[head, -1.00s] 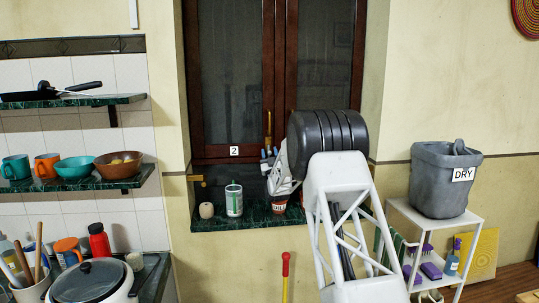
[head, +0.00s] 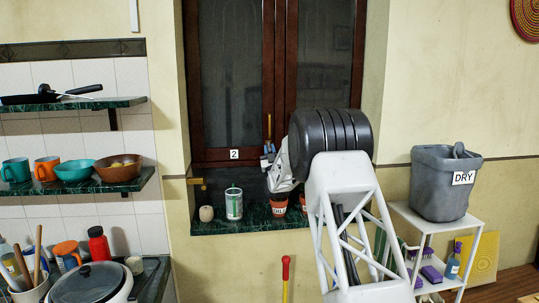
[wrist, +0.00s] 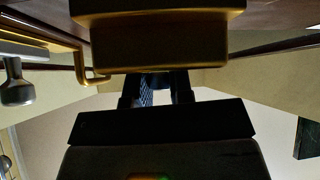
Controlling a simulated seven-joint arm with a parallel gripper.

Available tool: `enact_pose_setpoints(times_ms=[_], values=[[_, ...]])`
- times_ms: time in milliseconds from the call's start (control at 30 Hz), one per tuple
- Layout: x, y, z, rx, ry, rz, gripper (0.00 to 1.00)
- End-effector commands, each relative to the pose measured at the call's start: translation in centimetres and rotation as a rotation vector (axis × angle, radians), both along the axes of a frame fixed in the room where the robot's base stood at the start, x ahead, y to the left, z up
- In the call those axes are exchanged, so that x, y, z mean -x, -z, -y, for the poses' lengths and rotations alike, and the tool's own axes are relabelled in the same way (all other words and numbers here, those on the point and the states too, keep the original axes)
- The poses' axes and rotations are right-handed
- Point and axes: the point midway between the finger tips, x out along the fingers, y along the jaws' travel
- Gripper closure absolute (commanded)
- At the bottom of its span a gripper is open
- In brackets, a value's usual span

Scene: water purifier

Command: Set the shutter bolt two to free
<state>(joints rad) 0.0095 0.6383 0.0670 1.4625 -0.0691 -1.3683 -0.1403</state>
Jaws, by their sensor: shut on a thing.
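The brass shutter bolt (head: 268,127) is upright on the dark red window shutter, right of the white label 2 (head: 234,154). My gripper (head: 268,153) is at the bolt's lower end, seen small and partly hidden by my arm. In the wrist view, a large brass body (wrist: 160,40) fills the top, just beyond my fingers (wrist: 157,92). The fingers are close together and shut at the brass part, most likely the bolt; the exact contact is hidden. A bent brass rod (wrist: 92,72) shows to the left.
The green sill (head: 220,226) below holds a white-green can (head: 234,203), a small round pot (head: 206,213) and a CHILI pot (head: 279,208), close under my gripper. A brass fitting (head: 197,181) sits at the window's lower left. A red-handled pole (head: 286,270) stands in front.

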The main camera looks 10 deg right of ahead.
Motion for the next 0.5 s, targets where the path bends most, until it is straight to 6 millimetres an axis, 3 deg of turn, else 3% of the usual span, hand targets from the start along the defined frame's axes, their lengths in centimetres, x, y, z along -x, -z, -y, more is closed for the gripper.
enact_pose_setpoints(times_ms=[233, 267, 300, 400, 500], values=[[0.01, -0.76, 0.03, 0.000, 0.001, 0.009, 1.00], [0.01, -0.78, 0.04, 0.000, 0.001, 0.009, 0.75], [0.01, -0.78, 0.04, 0.000, 0.001, 0.009, 0.69], [0.01, -0.63, 0.03, 0.000, 0.001, 0.007, 0.54], [0.01, -0.56, 0.02, 0.000, 0.000, 0.006, 0.54]])
